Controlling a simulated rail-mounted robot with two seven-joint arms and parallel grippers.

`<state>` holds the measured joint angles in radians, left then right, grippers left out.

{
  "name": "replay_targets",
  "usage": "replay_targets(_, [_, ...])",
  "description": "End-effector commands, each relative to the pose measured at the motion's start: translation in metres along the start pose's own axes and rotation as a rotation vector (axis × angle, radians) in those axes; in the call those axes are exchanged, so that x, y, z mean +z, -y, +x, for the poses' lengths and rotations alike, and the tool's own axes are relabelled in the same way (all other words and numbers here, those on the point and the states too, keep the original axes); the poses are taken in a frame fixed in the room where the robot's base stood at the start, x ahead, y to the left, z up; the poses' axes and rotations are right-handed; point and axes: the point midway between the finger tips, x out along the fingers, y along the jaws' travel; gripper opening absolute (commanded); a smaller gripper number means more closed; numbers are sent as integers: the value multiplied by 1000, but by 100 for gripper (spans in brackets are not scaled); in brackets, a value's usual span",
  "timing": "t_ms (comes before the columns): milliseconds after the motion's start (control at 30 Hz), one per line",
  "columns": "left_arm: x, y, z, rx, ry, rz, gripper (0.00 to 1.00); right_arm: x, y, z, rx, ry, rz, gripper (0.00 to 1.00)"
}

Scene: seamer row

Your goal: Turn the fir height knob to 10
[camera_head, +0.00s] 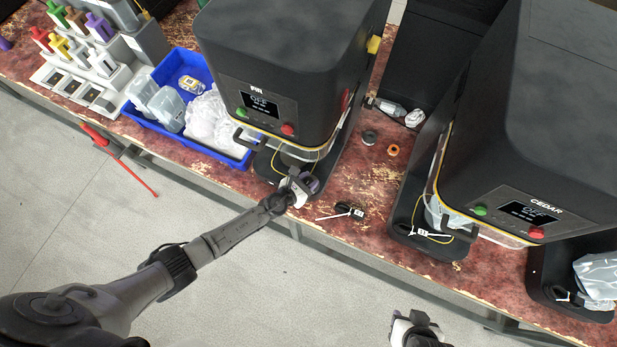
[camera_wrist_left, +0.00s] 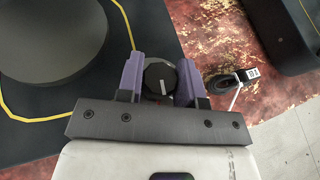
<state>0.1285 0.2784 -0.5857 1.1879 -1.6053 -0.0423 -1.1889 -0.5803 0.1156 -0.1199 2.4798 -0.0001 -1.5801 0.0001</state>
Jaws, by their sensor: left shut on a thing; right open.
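The seamer labelled FIR (camera_head: 285,65) stands at the middle of the bench, its display reading OFF. In the left wrist view the height knob (camera_wrist_left: 159,78) is a round black knob with a white pointer line, low at the machine's base. My left gripper (camera_head: 303,183) is at the front of that base, and its two purple fingers (camera_wrist_left: 159,80) are shut on the knob, one on each side. The scale numbers around the knob cannot be read. My right gripper (camera_head: 414,324) is at the bottom edge of the head view, open, away from the bench and only partly seen.
The CEDAR seamer (camera_head: 530,110) stands to the right. A blue bin (camera_head: 237,162) with bagged items is left of FIR. A black tagged item (camera_head: 345,209) lies on the bench right of my left gripper, near two small rings (camera_head: 393,150). Floor in front is mostly clear.

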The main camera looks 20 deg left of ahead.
Motion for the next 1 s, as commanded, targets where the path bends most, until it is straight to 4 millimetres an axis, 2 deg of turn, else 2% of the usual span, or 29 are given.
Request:
replay_targets(267, [3,2,-1,116,-2,-50,10,-6,0,-20,-1,0,0,43])
replay_targets(467, [2,2,0,284,-3,-121,10,-10,-1,-33,1,0,-1,43])
replay_targets(1000, [-1,1,1,681,0,-284,10,-8,-3,-27,6,1,-8,43])
